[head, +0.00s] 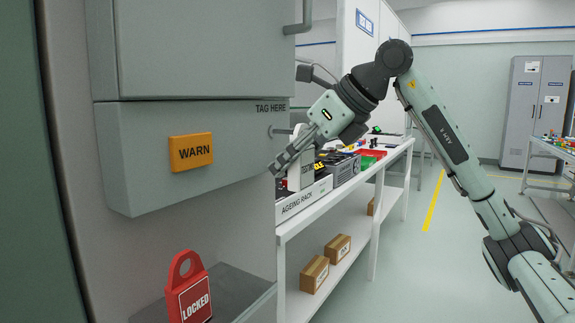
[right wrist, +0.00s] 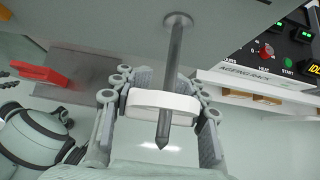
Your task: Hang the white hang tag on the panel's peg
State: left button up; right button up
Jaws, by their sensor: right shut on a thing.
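In the right wrist view the tag (right wrist: 146,99) lies between the fingers of my right gripper (right wrist: 160,112). There the peg (right wrist: 174,58) crosses the tag, and its pointed tip shows beyond. I cannot tell whether it passes through the tag's hole. My left gripper is not in view.
A white rack bench (head: 300,222) with boxes and equipment stands close behind my gripper. Floor to the right is open.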

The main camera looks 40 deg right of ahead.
jog(key=o, duration=1.3)
jog(key=shift+o, duration=0.2)
jog(key=v, duration=1.2)
